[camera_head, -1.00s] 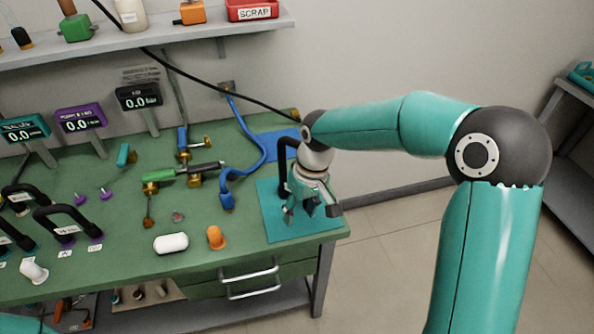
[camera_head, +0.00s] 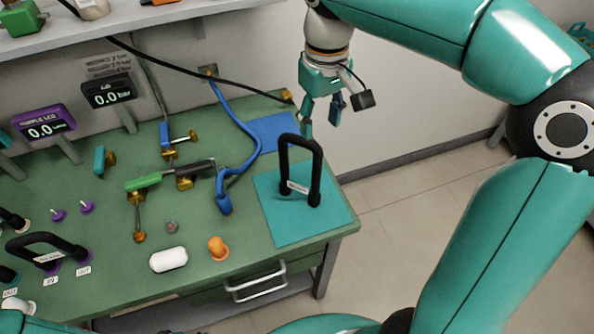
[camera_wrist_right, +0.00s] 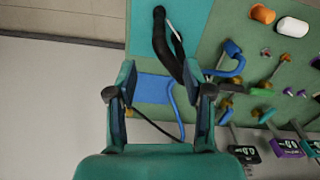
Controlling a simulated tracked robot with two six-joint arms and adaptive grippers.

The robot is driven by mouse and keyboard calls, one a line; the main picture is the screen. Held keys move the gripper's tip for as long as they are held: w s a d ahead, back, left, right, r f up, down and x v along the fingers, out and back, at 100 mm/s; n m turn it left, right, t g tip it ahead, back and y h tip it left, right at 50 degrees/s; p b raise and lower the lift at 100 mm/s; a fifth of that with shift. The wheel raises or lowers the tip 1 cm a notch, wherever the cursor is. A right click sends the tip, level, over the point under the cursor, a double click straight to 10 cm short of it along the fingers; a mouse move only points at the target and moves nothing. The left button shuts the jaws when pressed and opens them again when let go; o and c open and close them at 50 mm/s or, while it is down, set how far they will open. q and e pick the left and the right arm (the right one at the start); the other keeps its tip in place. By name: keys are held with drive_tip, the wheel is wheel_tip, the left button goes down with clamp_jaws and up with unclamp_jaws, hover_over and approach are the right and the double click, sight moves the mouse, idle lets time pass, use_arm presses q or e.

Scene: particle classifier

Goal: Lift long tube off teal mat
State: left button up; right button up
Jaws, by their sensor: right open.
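The long tube (camera_head: 299,146) is a black inverted-U hose with a white label. It stands upright on the teal mat (camera_head: 285,230) at the right end of the green bench. In the right wrist view the tube (camera_wrist_right: 162,38) shows at the top, beyond the fingertips, over the teal mat (camera_wrist_right: 141,35). My right gripper (camera_head: 322,115) is open and empty, above and behind the tube, apart from it. In its own wrist view the two fingers (camera_wrist_right: 159,95) are spread wide with nothing between them. My left gripper is out of view.
A blue mat (camera_head: 274,132) lies behind the teal mat. A blue hose (camera_head: 252,130), an orange cap (camera_head: 218,247) and a white capsule (camera_head: 168,259) are to the left. Another black tube (camera_head: 45,240) stands farther left. A black cable (camera_head: 190,78) crosses behind. Right of the bench is open floor.

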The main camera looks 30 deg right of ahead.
sight(320, 148)
wheel_tip(320, 148, down, 8)
drive_tip(key=shift+d+r, duration=0.1)
drive_tip(key=shift+d, duration=0.05)
drive_tip(key=shift+w+f, duration=0.1)
drive_tip(key=shift+f, duration=2.5)
clamp_jaws()
